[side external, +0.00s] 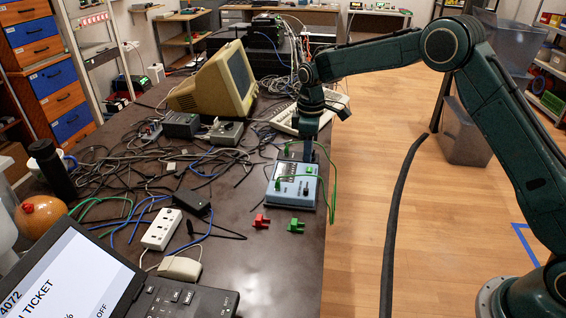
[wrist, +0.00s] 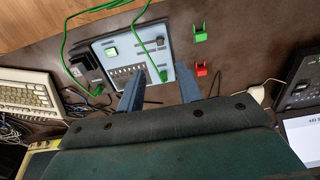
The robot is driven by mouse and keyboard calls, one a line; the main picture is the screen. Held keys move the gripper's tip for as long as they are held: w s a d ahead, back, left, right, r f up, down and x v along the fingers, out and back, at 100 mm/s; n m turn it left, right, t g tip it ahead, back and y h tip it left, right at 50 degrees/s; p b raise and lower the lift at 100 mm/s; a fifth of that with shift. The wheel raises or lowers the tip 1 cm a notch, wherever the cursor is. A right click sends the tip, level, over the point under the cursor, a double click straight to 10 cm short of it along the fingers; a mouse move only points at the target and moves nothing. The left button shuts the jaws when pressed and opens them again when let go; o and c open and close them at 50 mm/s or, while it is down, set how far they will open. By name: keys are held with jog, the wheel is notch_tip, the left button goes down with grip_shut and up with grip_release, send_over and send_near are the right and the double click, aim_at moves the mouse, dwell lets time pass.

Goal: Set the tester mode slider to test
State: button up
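The tester (side external: 284,197) is a light blue box near the table's right edge, with a panel of dark switches and green plugs. It also shows in the wrist view (wrist: 118,48), with a row of small switches (wrist: 126,72) and dark slots on its face. I cannot tell which of these is the mode slider or read its setting. My gripper (side external: 308,158) points down over the tester's far end.
Green cables (side external: 334,185) loop from the tester. A red clip (side external: 261,221) and a green clip (side external: 295,226) lie in front of it. A white power strip (side external: 162,230) and tangled cables fill the left. A keyboard (side external: 335,103) and beige monitor (side external: 218,82) stand behind.

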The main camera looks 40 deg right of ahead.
aim_at(306, 189)
notch_tip(306, 189, down, 13)
jog(key=shift+f, duration=0.2)
dwell(0.5)
grip_shut()
